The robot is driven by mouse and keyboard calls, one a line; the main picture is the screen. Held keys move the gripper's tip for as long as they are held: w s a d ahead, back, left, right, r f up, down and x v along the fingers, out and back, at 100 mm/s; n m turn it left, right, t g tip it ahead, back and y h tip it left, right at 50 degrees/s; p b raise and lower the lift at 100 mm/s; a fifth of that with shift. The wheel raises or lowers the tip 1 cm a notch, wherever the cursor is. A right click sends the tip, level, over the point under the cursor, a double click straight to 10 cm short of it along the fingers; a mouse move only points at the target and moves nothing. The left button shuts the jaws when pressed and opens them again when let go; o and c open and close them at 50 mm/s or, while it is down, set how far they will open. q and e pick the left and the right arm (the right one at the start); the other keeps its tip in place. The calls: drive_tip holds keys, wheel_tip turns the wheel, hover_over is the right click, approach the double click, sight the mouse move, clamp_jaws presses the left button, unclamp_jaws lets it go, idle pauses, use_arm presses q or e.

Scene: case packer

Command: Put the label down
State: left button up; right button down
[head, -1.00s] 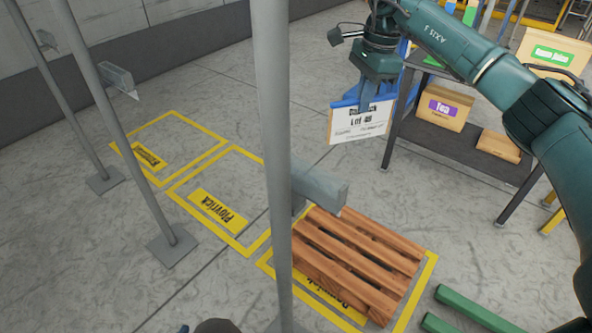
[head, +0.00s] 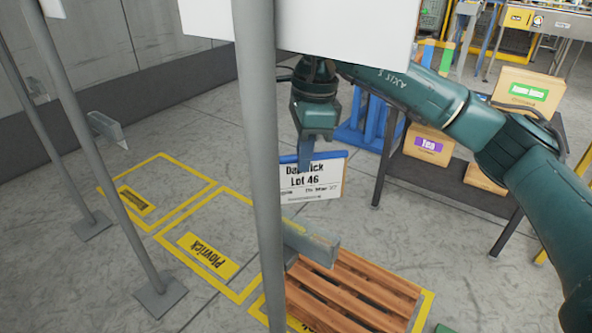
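The label (head: 322,187) is a white card reading "Dabwick Lot 46", with a blue strip along its top edge. My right gripper (head: 305,165) points down and is shut on its top edge. The label hangs upright, facing me. In the picture it is above the grey bracket (head: 312,244) on the near post and the wooden pallet (head: 360,290). The label's left edge is close to the post in the picture; I cannot tell the true gap. My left gripper is not in view.
The near grey post (head: 258,180) carries a large white board (head: 330,35) at the top. Two more posts stand at left, by yellow floor bays marked "Plovrick" (head: 207,255) and another name. A dark shelf (head: 455,185) with boxes stands at right.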

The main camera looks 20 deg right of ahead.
drive_tip(key=a+f, duration=0.1)
drive_tip(key=s+f+p, duration=0.1)
drive_tip(key=f, duration=0.1)
drive_tip(key=shift+s+a+f+p, duration=0.2)
drive_tip(key=shift+a+p, duration=0.1)
drive_tip(key=shift+a, duration=0.1)
drive_tip(key=shift+f, duration=0.25)
drive_tip(key=c, duration=1.6)
unclamp_jaws()
drive_tip(key=shift+r, duration=0.1)
wheel_tip(320, 180, up, 12)
drive_tip(key=b, duration=0.1)
hover_over(296, 177)
drive_tip(key=s, duration=0.1)
drive_tip(key=shift+s+d, duration=0.2)
drive_tip(key=shift+d, duration=0.25)
